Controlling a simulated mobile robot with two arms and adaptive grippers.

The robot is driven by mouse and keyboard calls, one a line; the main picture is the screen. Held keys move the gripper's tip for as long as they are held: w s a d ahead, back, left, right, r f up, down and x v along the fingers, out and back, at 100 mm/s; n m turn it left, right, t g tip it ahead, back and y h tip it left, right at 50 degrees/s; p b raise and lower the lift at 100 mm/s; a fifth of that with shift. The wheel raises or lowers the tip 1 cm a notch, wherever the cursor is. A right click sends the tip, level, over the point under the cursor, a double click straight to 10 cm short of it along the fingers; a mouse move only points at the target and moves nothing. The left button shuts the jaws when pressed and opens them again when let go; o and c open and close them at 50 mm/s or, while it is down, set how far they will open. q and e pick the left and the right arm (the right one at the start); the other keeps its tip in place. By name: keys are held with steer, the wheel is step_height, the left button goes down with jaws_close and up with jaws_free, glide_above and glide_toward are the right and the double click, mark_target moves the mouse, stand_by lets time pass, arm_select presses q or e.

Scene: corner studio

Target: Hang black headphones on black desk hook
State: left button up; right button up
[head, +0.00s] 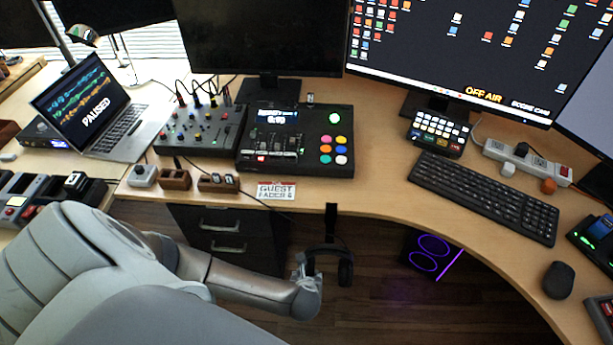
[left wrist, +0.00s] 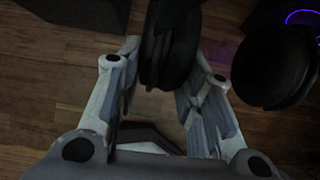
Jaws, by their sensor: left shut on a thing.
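The black headphones (head: 345,271) are below the desk's front edge in the head view. My left gripper (head: 304,264) is shut on their left ear cup, partly hidden behind the fingers. In the left wrist view this ear cup (left wrist: 168,58) is between the two fingers of my left gripper (left wrist: 172,75). The other ear cup (left wrist: 276,68) hangs free to the right. The black desk hook (head: 331,216) hangs at the desk edge, directly above the headband. I cannot tell whether the headband touches or rests on it. My right gripper is not in view.
The desk (head: 385,190) curves to the right and holds a keyboard (head: 485,195), mixers and monitors. A black drawer unit (head: 225,232) stands under it, left of the hook. A purple-lit black box (head: 430,252) is on the right. Open floor lies between them.

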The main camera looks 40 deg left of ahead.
arm_select(q)
steer(key=shift+w+a+f+b, duration=0.1)
steer(key=shift+w+a+b, duration=0.4)
steer(key=shift+w, duration=0.25)
steer(key=shift+w+a+f+b, duration=0.1)
steer(key=shift+w+a+b, duration=0.35)
steer(key=shift+w, duration=0.25)
steer(key=shift+w+a+b, duration=0.4)
steer(key=shift+w+b, duration=0.15)
steer(key=shift+w, duration=0.2)
steer(key=shift+w+a+f, duration=0.2)
steer(key=shift+w+f, duration=0.1)
steer(key=shift+w, duration=0.1)
steer(key=shift+a+f, duration=0.1)
steer(key=shift+f, duration=0.1)
steer(key=o, duration=1.3)
